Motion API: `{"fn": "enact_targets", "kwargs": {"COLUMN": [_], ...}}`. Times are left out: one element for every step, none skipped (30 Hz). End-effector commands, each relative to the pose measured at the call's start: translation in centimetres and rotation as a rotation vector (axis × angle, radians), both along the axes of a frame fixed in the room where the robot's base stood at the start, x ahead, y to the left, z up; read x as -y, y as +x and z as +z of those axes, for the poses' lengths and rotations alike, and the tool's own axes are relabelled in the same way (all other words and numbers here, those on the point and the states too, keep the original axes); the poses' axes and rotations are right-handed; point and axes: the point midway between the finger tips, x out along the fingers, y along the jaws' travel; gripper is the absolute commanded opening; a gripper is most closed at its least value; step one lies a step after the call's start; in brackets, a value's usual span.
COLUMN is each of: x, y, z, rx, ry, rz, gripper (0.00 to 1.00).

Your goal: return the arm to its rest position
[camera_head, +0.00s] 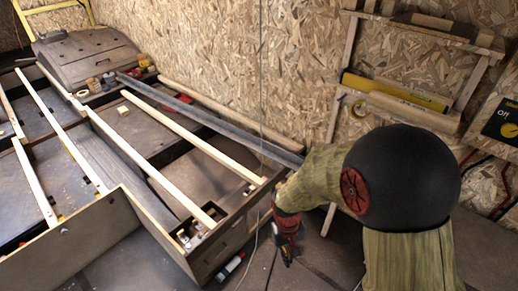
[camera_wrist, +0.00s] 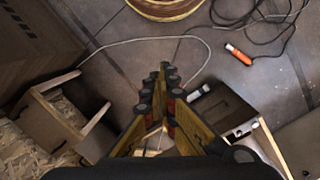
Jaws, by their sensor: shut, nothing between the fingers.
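My gripper (camera_head: 287,258) hangs low in the head view, just right of the near corner of the wooden frame, pointing down. In the wrist view my gripper (camera_wrist: 163,70) shows its two dark and yellow fingers drawn together at the tips, with nothing between them. The tips are above the floor and appear apart from everything. My bent arm, with a large black rounded joint, fills the right of the head view.
A wooden frame (camera_head: 228,228) with pale slats fills the left. A wooden rack (camera_head: 412,112) leans on the chipboard wall (camera_head: 215,45). In the wrist view an orange-handled tool (camera_wrist: 238,54), loose cables and a round yellow-rimmed object (camera_wrist: 165,12) lie on the floor.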

Motion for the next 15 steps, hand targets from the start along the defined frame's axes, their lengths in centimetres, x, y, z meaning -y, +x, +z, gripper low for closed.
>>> {"fn": "enact_targets", "kwargs": {"x": [0.7,1.0,1.6,1.9,2.2,2.7,3.0,3.4,3.8,4.1,4.4,4.7,5.0,5.3,5.6], "y": [-0.6,-1.2,-1.9,-2.4,-2.9,-3.7,-4.2,-4.8,-5.6,-6.1,-6.6,-7.3,-7.8,-8.2,-8.8], "z": [2.7,3.9,5.7,6.9,8.1,9.6,10.8,11.8,13.2,14.2,15.2,16.4,17.3,18.2,19.4], "rx": [0.012,0.014,0.019,0.024,0.032,0.04,0.049,0.058,0.073,0.086,0.101,0.121,0.14,0.158,0.188], "ry": [0.007,0.01,0.015,0.019,0.025,0.03,0.035,0.04,0.046,0.051,0.057,0.063,0.068,0.073,0.081], "rz": [-0.004,-0.003,-0.005,-0.007,-0.01,-0.014,-0.018,-0.023,-0.03,-0.036,-0.045,-0.056,-0.065,-0.075,-0.089], "gripper": [0.0,0.0,0.0,0.0,0.0,0.0,0.0,0.0,0.0,0.0,0.0,0.0,0.0,0.0,0.0]}}
